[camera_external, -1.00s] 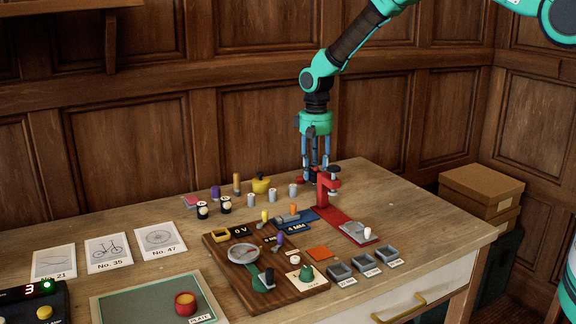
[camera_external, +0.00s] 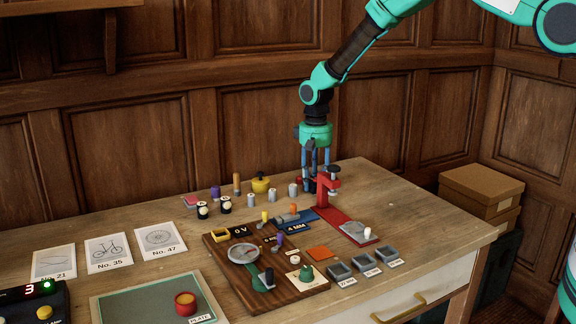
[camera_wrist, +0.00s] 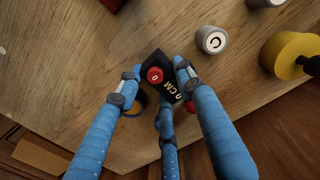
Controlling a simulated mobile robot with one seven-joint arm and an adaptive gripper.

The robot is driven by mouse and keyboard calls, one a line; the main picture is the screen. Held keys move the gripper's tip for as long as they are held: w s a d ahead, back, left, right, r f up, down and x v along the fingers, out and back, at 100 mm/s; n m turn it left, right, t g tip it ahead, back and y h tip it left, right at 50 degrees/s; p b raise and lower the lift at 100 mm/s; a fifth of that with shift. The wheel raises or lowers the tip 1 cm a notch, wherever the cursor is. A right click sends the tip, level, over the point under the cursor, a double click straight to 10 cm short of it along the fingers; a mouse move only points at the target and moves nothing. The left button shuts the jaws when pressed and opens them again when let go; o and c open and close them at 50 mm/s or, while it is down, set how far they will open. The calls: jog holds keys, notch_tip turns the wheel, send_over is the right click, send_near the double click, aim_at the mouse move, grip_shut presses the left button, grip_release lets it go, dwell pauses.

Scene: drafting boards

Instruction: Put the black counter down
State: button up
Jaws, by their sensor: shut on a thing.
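My gripper (camera_wrist: 152,82) has three blue fingers. In the wrist view they are closed around the black counter (camera_wrist: 160,60), a small dark block with white "0 CM" lettering and a red round knob marked 0. In the external view my gripper (camera_external: 315,172) is low over the back right of the table, just behind the red clamp-like stand (camera_external: 329,187). The counter cannot be made out there. Whether it touches the table is not clear.
A grey cylinder (camera_wrist: 211,40) and a yellow pot-like thing (camera_wrist: 289,54) stand close to my gripper. The wooden board with a dial (camera_external: 243,254) lies in front. Bare tabletop (camera_external: 420,210) stretches to the right of the red stand.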

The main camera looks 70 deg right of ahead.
jog(key=shift+s+a+f, duration=0.1)
jog(key=shift+f, duration=0.15)
jog(key=shift+s+f, duration=0.1)
jog(key=shift+f, duration=0.15)
jog(key=o, duration=1.3)
jog(key=shift+a+f, duration=0.1)
jog(key=shift+f, duration=0.1)
jog(key=shift+r, duration=0.25)
jog(key=shift+r+p, duration=0.3)
jog(key=shift+r, duration=0.65)
jog(key=r, duration=1.1)
jog(key=shift+w+d+r, duration=0.15)
jog(key=shift+w+d, duration=0.1)
jog(key=shift+r, duration=0.1)
